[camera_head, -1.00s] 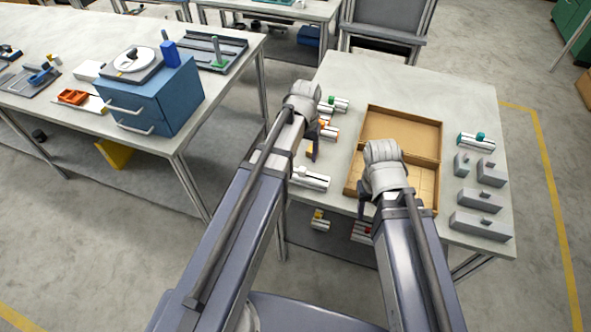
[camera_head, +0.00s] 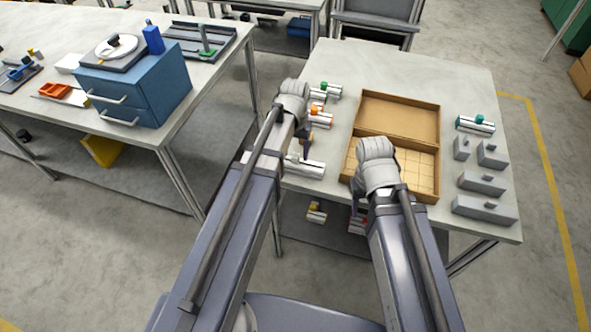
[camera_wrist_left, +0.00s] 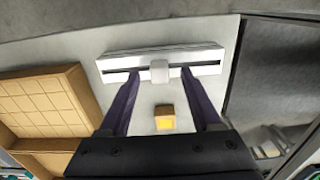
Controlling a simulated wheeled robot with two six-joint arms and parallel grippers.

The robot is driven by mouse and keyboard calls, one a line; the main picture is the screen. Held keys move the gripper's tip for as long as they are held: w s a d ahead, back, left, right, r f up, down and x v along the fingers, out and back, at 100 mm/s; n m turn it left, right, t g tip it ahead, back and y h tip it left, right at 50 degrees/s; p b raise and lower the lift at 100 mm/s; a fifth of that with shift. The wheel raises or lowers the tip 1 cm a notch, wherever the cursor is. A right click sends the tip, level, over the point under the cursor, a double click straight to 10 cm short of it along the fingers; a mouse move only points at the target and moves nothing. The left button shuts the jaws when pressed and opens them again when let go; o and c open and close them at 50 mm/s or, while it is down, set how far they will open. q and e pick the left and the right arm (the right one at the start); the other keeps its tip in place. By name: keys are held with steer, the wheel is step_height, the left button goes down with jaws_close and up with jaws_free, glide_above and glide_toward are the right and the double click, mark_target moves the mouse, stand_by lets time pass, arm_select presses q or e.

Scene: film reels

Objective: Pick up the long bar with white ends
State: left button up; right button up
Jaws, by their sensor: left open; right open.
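The long bar with white ends (camera_head: 312,168) lies at the table's near left edge, partly hidden by my left arm. In the left wrist view the pale bar (camera_wrist_left: 205,63) lies crosswise, with a dark slot along it and a white knob in its middle. My left gripper (camera_wrist_left: 160,82) is open, its fingertips spread either side of the knob and just short of the bar or over its near edge; I cannot tell if they touch. In the head view my left gripper (camera_head: 304,150) is just above the bar. My right gripper (camera_head: 358,190) is open near the box's front left corner.
An open cardboard box (camera_head: 398,112) with a gridded floor stands mid-table. Bars with green (camera_head: 326,90) and orange (camera_head: 318,117) knobs lie behind the bar. A teal-knobbed bar (camera_head: 475,124) and grey blocks (camera_head: 483,208) line the right side.

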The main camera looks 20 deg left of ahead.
arm_select(q)
steer(key=shift+f+b, duration=0.3)
steer(key=shift+f, duration=0.5)
steer(key=shift+r, duration=0.1)
steer(key=shift+c, duration=0.3)
jaws_close()
stand_by(0.4)
